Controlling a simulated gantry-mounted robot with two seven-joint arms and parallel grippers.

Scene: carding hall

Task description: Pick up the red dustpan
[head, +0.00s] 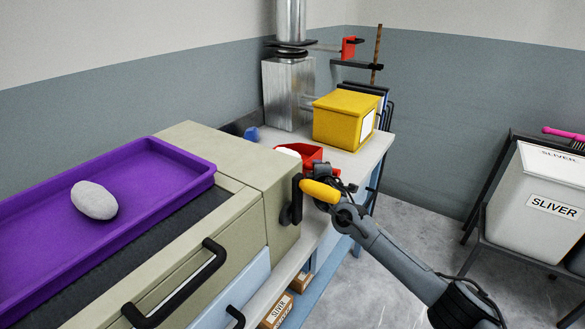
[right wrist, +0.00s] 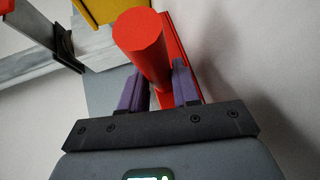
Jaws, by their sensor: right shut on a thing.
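The red dustpan (head: 308,153) is on the bench behind the corner of the beige machine, with its lower part hidden by the machine and my arm. My right gripper (head: 338,184) reaches it from the front right. In the right wrist view, the purple fingers of the gripper (right wrist: 157,90) are shut on the dustpan's round red handle (right wrist: 142,42), one finger on each side. A flat red part shows behind the handle. I cannot tell whether the dustpan touches the bench. My left gripper is in neither view.
A yellow box (head: 342,120) stands behind the dustpan, beside a metal duct (head: 288,92). A yellow grip (head: 320,192) on the machine's side is close to my right gripper. A purple tray (head: 190,149) holds a pale lump.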

